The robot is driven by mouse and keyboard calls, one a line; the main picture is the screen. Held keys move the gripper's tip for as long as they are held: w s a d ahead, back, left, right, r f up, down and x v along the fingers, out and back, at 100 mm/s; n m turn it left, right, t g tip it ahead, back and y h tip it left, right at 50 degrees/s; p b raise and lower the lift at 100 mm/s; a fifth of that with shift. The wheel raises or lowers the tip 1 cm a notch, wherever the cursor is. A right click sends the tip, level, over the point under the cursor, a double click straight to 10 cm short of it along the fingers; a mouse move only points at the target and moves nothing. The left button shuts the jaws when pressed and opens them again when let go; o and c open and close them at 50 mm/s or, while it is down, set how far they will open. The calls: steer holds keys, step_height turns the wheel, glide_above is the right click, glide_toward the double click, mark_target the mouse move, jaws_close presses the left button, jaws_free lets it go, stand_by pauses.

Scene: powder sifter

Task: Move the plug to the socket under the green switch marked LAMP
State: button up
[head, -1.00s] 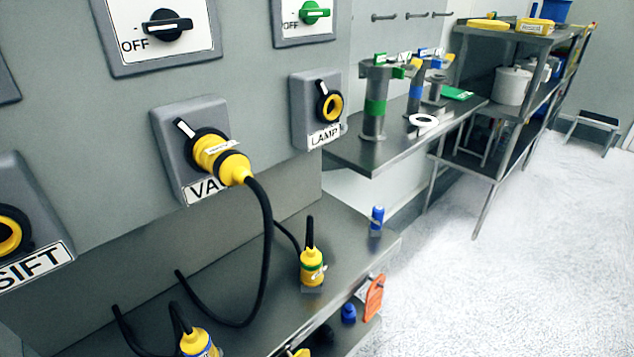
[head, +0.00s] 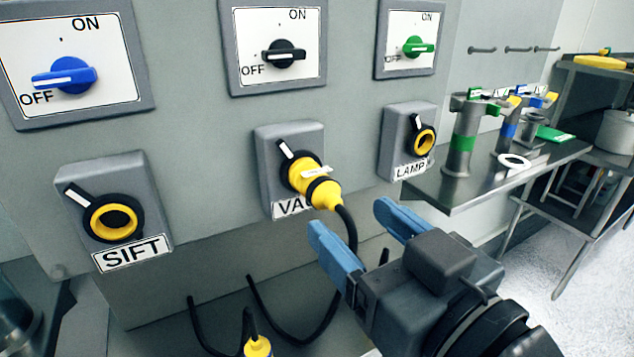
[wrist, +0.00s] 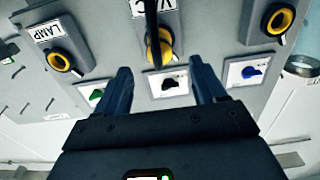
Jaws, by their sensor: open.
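A yellow plug (head: 312,182) with a black cable sits in the middle socket, marked VAC, under the black switch (head: 284,54). It also shows in the wrist view (wrist: 158,50), ahead of my fingers. The LAMP socket (head: 424,141), yellow-ringed and empty, is to its right under the green switch (head: 414,46). My gripper (head: 362,232) has blue fingers, open and empty, in front of the panel and just below and right of the plug. In the wrist view the fingers (wrist: 158,85) stand wide apart, with the panel upside down beyond them.
The empty SIFT socket (head: 113,220) is at left under the blue switch (head: 66,78). Another yellow plug (head: 257,346) shows at the bottom edge, with black cables hanging nearby. A steel shelf (head: 455,190) with metal canisters juts out right of the panel.

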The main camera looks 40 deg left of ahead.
mark_target(327, 197)
steer(key=shift+p+x, duration=0.6)
steer(key=shift+x, duration=3.85)
steer(key=shift+c, duration=0.3)
jaws_close()
steer(key=shift+b+v, duration=0.7)
steer(key=shift+v, duration=2.25)
